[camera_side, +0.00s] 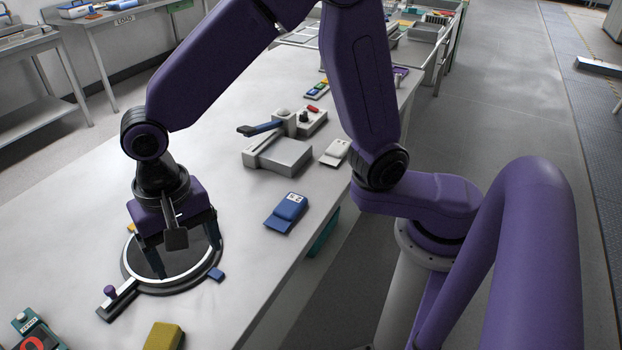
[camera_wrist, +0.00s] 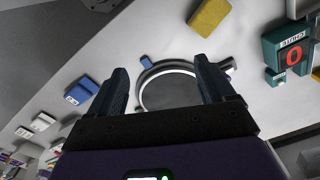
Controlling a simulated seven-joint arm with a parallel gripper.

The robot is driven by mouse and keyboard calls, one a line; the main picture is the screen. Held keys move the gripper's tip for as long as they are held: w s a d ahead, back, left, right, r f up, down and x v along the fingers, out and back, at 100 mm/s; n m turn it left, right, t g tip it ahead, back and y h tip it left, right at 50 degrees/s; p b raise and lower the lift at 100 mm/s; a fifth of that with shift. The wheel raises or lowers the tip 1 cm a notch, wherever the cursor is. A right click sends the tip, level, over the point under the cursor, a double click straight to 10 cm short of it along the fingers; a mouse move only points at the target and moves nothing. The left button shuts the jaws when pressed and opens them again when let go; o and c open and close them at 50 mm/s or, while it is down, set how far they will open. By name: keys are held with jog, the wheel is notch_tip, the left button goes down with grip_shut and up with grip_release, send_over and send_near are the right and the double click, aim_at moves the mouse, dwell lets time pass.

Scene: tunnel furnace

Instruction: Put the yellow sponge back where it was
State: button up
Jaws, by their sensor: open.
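The yellow sponge (camera_side: 163,336) is a block lying on the pale bench at the bottom edge of the side view, partly cut off. It also shows whole at the top of the wrist view (camera_wrist: 210,17), beyond my fingertips. My gripper (camera_side: 192,245) is above a round, dark-topped device (camera_side: 131,270) with a pale rim, apart from the sponge. In the wrist view my gripper (camera_wrist: 160,68) has its fingers spread with nothing between them, and the device's disc (camera_wrist: 168,92) shows below. Whether the fingers touch the disc I cannot tell.
The device has a purple-knobbed lever (camera_side: 110,291) and a small blue tab (camera_side: 216,274). A blue box (camera_side: 286,212) and a grey lever machine (camera_side: 280,155) stand farther along the bench. A teal unit with a red ring (camera_side: 38,336) is at lower left.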

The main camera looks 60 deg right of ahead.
jog(key=s+d+r+n, duration=0.1)
jog(key=s+d+n, duration=0.7)
jog(key=d, duration=0.4)
jog(key=s+d+n, duration=0.8)
jog(key=d+n, duration=0.1)
jog(key=d, duration=0.2)
jog(key=shift+d+r, duration=0.35)
